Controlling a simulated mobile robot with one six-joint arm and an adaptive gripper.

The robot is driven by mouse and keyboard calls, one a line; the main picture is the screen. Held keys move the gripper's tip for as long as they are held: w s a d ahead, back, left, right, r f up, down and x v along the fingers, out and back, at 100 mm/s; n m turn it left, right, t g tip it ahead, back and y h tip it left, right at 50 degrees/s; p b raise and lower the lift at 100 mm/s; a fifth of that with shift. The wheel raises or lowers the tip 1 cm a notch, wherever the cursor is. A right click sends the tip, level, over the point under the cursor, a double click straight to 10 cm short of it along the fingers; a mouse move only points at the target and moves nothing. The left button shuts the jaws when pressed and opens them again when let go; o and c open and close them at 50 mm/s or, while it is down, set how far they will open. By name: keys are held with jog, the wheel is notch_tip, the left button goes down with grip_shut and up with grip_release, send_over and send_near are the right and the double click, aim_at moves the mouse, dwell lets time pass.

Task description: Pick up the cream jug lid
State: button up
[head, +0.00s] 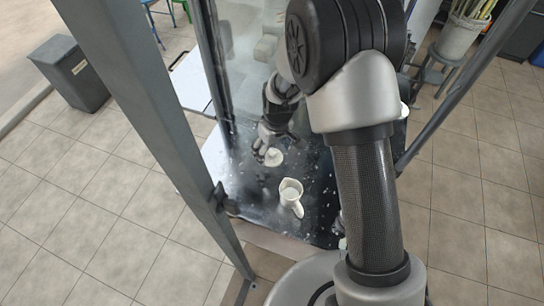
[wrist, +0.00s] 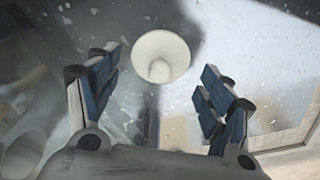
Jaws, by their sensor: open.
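The cream jug lid (head: 273,157) is a small round cream disc on the dark speckled counter (head: 255,185). In the wrist view the lid (wrist: 161,55) shows its round knob and sits ahead of my fingers, in line with the gap between them. My gripper (head: 266,143) is close to the lid in the head view. In the wrist view my gripper (wrist: 158,75) is open, with blue-padded fingers apart and nothing between them. The cream jug (head: 290,194) stands open on the counter, nearer than the lid. A pale rounded shape at the wrist view's lower left may be the jug.
A grey metal post (head: 165,110) and glass panel (head: 240,60) stand beside the counter. A grey bin (head: 70,72) is on the tiled floor at left. A bucket of canes (head: 460,38) is at upper right. The counter between jug and lid looks clear.

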jog(key=shift+w+f, duration=0.1)
jog(key=shift+f, duration=0.85)
jog(key=c, duration=1)
jog(key=shift+s, duration=0.25)
jog(key=c, duration=0.6)
jog(key=shift+f, duration=0.1)
jog(key=shift+c, duration=0.3)
